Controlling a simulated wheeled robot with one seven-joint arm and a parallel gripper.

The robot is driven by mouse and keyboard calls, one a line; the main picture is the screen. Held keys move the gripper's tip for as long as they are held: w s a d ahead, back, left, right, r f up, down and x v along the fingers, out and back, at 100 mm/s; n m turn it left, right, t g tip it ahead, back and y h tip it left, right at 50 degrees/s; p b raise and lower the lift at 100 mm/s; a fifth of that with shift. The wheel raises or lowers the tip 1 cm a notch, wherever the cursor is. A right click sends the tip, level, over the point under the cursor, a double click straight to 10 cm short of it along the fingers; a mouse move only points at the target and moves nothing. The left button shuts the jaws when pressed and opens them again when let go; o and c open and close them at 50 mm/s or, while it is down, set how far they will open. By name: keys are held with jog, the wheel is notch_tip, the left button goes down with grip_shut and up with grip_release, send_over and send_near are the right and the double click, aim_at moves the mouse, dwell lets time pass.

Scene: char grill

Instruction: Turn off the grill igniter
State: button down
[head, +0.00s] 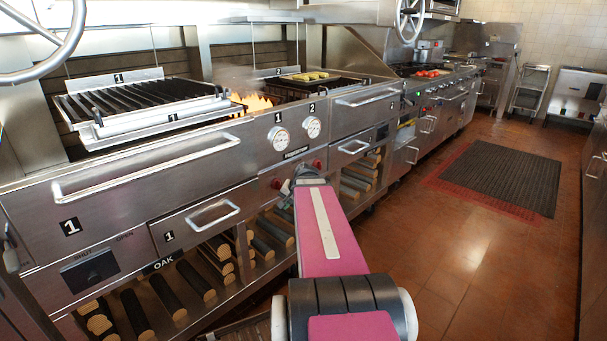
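The steel char grill (150,180) runs along the left, with orange flames (255,102) rising between its two grates. Two red knobs sit low on the panel between the grill's sections: a left red knob (275,183) and a right red knob (317,164). I cannot tell from labels which one is the igniter. My gripper (298,177) is at this panel, between the two knobs in the picture. My pink arm hides much of the gripper, so its fingers and any contact with a knob are unclear.
Two white dials (279,138) are above the knobs. Drawer handles (150,168) stick out from the front. Split logs (190,290) lie on the shelf below. The floor to the right is clear, with a dark mat (500,178). A cooking line continues behind.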

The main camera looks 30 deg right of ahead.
jog(key=d+r+m+t, duration=0.2)
jog(key=d+r, duration=0.3)
jog(key=d, duration=0.3)
jog(key=w+d+r+m+t, duration=0.1)
jog(key=d+r+m+t, duration=0.1)
jog(key=d+r, duration=0.3)
jog(key=d+m, duration=0.1)
jog(key=d, duration=0.3)
jog(key=shift+w+d+r+m+t, duration=0.2)
jog(key=shift+w+d+m+t, duration=0.1)
jog(key=shift+t, duration=0.1)
jog(key=w+r+x, duration=0.1)
jog(key=r+x, duration=0.1)
jog(key=x, duration=1)
jog(key=shift+w+a+f, duration=0.2)
jog(key=shift+w+a, duration=0.15)
jog(key=shift+w, duration=0.2)
jog(key=shift+w+a+r, duration=0.1)
jog(key=shift+w, duration=0.15)
jog(key=shift+r, duration=0.2)
